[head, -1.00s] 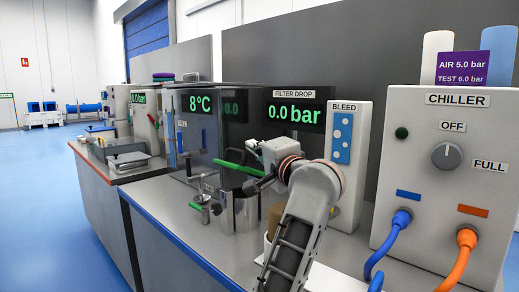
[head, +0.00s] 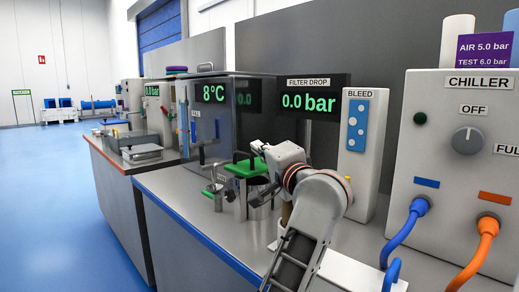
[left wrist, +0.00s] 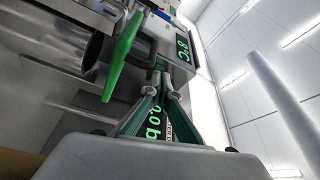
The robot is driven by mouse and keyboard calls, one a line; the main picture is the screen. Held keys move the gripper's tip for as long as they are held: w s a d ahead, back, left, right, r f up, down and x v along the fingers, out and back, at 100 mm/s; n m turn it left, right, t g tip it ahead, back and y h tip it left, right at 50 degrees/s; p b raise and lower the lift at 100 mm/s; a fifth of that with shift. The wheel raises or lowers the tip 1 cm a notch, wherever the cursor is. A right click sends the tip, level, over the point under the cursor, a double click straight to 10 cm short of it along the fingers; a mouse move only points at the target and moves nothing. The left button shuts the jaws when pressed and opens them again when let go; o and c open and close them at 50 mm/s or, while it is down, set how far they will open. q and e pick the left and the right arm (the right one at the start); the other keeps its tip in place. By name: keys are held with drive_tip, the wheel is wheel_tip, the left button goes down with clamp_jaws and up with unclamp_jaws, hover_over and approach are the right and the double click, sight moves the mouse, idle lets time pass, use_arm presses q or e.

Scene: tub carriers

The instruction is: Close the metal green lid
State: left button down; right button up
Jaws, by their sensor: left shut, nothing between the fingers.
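The green lid (head: 246,169), with a dark handle on top, is at the mouth of the metal pot (head: 234,197) on the bench. In the left wrist view the lid (left wrist: 122,55) shows nearly edge-on. The pot's dark mouth (left wrist: 94,50) shows beside it there, so the lid looks tilted and not flat on the rim. My right gripper is not in view.
Behind the pot stand the 8°C tank (head: 212,120) and the filter drop display (head: 312,104). The bleed panel (head: 360,140) and the chiller (head: 455,150), with blue and orange hoses, stand to the right. Bare bench (head: 180,192) lies left of the pot.

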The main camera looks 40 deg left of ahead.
use_arm(q)
drive_tip(key=v, duration=1.2)
